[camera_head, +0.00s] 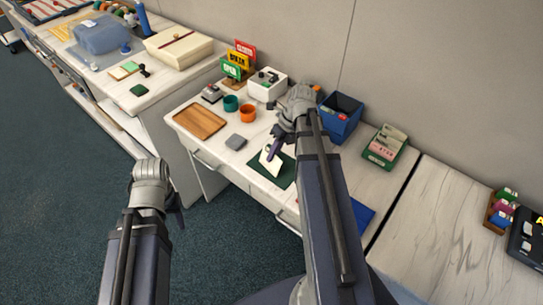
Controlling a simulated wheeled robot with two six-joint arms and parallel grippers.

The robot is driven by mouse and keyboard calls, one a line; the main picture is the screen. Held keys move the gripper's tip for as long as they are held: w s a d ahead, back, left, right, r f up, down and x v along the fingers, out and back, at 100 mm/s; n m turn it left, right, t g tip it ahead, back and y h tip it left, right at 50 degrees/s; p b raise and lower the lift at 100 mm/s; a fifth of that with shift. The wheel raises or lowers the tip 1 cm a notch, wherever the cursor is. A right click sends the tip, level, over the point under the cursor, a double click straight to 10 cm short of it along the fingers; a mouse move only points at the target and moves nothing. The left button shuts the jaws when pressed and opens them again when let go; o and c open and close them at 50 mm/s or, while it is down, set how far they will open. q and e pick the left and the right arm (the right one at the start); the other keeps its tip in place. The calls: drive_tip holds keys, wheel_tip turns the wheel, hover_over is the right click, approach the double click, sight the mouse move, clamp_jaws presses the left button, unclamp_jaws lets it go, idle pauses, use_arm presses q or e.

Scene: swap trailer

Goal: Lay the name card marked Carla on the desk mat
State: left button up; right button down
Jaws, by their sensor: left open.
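A cream name card (270,166) stands tilted at the dark green desk mat (285,177) on the white desk; its marking is too small to read. My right gripper (272,153) reaches down from the right with its fingers at the card's top and appears shut on it. I cannot tell whether the card's lower edge touches the mat. My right arm hides part of the mat's right side. My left gripper (176,208) is open and empty, low over the floor in front of the desk. A green holder (380,156) with several cards stands to the right.
A wooden tray (200,121), a grey block (236,142), a green cup (231,103) and an orange cup (248,113) stand left of the mat. A blue bin (340,118) and a white box (267,86) are behind. The right desktop (450,215) has free room.

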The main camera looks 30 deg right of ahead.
drive_tip(key=shift+w+d+f+g+y+b, duration=0.15)
drive_tip(key=shift+d+f+y+b, duration=0.35)
drive_tip(key=shift+y+b, duration=0.45)
drive_tip(key=shift+w+d+f+g+y+b, duration=0.15)
drive_tip(key=shift+d+f+y+b, duration=0.35)
drive_tip(key=shift+b, duration=0.65)
drive_tip(key=shift+d+f+y+b, duration=0.1)
drive_tip(key=shift+f+y+b, duration=0.05)
drive_tip(key=shift+y+b, duration=0.5)
drive_tip(key=shift+d+f+y+b, duration=0.1)
drive_tip(key=shift+y+b, duration=0.3)
drive_tip(key=shift+b, duration=0.35)
drive_tip(key=shift+c, duration=1.1)
unclamp_jaws()
drive_tip(key=shift+r, duration=0.1)
wheel_tip(320, 180, up, 5)
drive_tip(key=p, duration=0.5)
